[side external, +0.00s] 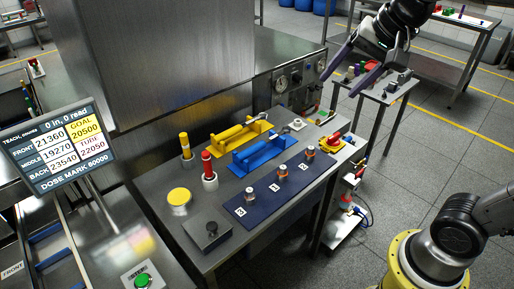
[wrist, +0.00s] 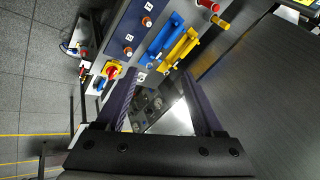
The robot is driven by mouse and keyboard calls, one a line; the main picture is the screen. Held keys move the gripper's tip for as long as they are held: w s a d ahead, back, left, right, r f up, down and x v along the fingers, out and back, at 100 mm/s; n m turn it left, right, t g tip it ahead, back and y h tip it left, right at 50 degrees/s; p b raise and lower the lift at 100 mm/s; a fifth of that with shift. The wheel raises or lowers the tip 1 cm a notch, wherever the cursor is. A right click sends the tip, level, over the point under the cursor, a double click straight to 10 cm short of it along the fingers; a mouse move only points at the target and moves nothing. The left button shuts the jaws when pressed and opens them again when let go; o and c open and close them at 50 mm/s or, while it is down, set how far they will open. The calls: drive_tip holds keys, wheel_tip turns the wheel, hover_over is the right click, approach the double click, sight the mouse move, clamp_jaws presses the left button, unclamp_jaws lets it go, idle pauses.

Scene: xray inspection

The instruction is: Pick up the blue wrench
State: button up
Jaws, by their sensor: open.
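In the wrist view the blue tool (wrist: 161,41) lies ahead of my fingers, left of the yellow one (wrist: 181,48). My gripper (side external: 348,78) is open and empty, high up at the right of the table and well apart from the wrench. The wrist view shows both dark fingers (wrist: 160,80) spread wide with nothing between them.
A dark blue mat (side external: 255,205) with several small metal-and-orange cylinders lies in front of the wrench. Red (side external: 208,168) and yellow (side external: 185,147) upright cylinders stand to its left. A red-and-yellow switch (side external: 332,143) sits at the table's right end. A steel cabinet rises behind.

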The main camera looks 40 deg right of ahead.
drive_tip(key=w+f+m+g, duration=0.15)
drive_tip(key=w+m, duration=0.25)
drive_tip(key=w, duration=0.8)
drive_tip(key=m+g, duration=0.2)
drive_tip(key=g, duration=0.1)
hover_over(259, 143)
drive_tip(key=s, duration=0.1)
drive_tip(key=f, duration=2.4)
drive_tip(key=shift+s+a+f, duration=0.15)
drive_tip(key=shift+a+f, duration=0.05)
drive_tip(key=shift+f, duration=0.2)
drive_tip(key=shift+w+d+f, duration=0.1)
drive_tip(key=shift+w+f, duration=0.05)
drive_tip(key=shift+f, duration=0.85)
drive_tip(key=shift+w+f, duration=0.2)
drive_tip(key=shift+f, duration=0.75)
drive_tip(key=shift+w+d+f, duration=0.1)
drive_tip(key=shift+w+f, duration=0.05)
drive_tip(key=shift+f, duration=0.85)
clamp_jaws()
drive_tip(key=shift+r, duration=0.1)
